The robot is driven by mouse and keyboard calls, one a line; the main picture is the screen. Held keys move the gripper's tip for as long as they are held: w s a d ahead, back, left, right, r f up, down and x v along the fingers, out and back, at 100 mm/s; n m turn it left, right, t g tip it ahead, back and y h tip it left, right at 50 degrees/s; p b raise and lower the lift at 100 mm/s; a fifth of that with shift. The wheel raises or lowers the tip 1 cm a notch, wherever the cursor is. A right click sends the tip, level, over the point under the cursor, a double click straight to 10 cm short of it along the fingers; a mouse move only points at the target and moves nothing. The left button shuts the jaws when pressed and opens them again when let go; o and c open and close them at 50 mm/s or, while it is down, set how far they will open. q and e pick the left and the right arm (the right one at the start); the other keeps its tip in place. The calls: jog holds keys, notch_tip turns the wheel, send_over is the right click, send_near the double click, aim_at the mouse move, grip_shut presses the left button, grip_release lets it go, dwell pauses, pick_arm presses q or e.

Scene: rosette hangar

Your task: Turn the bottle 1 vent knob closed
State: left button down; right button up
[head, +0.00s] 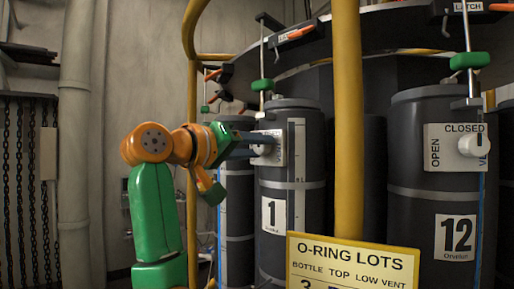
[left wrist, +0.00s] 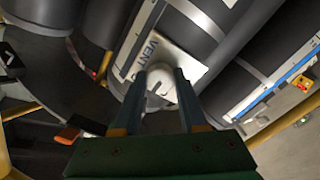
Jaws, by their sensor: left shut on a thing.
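Bottle 1 (head: 290,235) is a dark upright cylinder with a white "1" label (head: 273,216), left of the yellow post. Its white vent knob (head: 262,149) sits on a pale plate (head: 279,147) high on the bottle and is partly hidden by my fingers. My left gripper (head: 260,146) reaches in from the left and is shut on the knob. In the left wrist view the knob (left wrist: 160,88) lies between the two fingers, with "VENT" readable on the plate (left wrist: 180,58). The knob's OPEN and CLOSED marks cannot be read. My right gripper is not in view.
Bottle 12 (head: 430,205) stands at the right with its own white knob (head: 472,145). A yellow post (head: 347,120) rises just right of bottle 1. A yellow sign (head: 350,265) hangs low in front. Latches with green handles (head: 262,85) hang above.

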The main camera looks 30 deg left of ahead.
pick_arm(q)
jog(key=shift+f, duration=0.15)
jog(key=shift+c, duration=2.2)
grip_release()
jog(key=shift+s+a, duration=0.1)
jog(key=s+b, duration=0.3)
jog(key=s, duration=0.4)
jog(key=shift+a, duration=0.45)
